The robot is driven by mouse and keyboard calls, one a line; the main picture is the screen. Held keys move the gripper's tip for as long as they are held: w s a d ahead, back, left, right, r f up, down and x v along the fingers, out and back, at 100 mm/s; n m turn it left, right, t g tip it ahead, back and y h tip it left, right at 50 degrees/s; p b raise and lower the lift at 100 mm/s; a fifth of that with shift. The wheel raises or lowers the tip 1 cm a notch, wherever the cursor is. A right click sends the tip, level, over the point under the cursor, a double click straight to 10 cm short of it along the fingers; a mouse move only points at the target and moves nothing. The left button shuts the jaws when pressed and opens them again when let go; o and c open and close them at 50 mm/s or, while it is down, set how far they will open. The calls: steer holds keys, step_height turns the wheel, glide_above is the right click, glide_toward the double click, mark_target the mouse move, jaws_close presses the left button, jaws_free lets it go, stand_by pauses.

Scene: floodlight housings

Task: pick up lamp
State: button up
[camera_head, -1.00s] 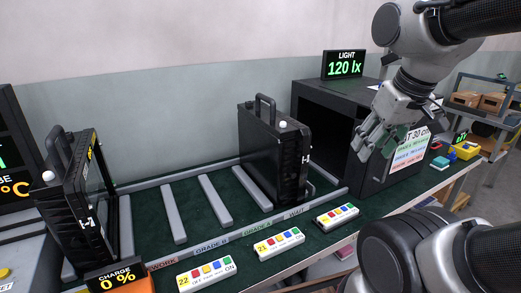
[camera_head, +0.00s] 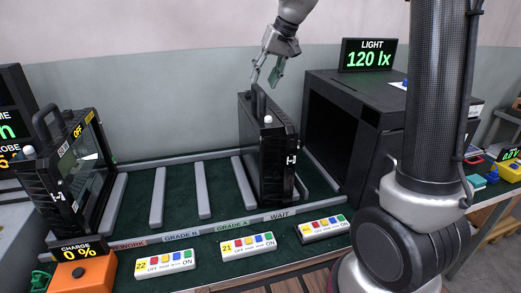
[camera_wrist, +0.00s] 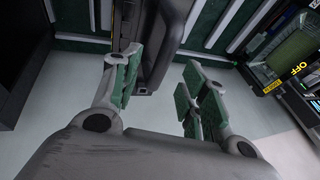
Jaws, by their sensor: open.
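A black floodlight lamp (camera_head: 272,160) with a top handle (camera_head: 258,100) stands upright in the WAIT end of the green rack. My gripper (camera_head: 266,75) is open just above that handle, fingers pointing down. In the wrist view the open fingers (camera_wrist: 158,85) straddle the view of the dark handle (camera_wrist: 155,45), which lies closer to the left finger. I cannot tell whether they touch. A second black lamp (camera_head: 65,175), with an OFF label, stands at the left end of the rack; it also shows in the wrist view (camera_wrist: 285,60).
A black box (camera_head: 348,120) with an open front stands right of the lamp, with a "120 lx" display (camera_head: 368,55) on it. Bare slots between grey rails (camera_head: 202,190) lie left of the lamp. Numbered button remotes (camera_head: 165,263) line the front, near an orange charge unit (camera_head: 85,275).

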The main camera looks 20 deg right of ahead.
mark_target(258, 89)
steer(key=x, duration=0.5)
steer(key=shift+a, duration=0.2)
steer(key=shift+f, duration=0.25)
stand_by(0.4)
jaws_close()
steer(key=shift+w+r, duration=0.1)
steer(key=shift+r, duration=0.1)
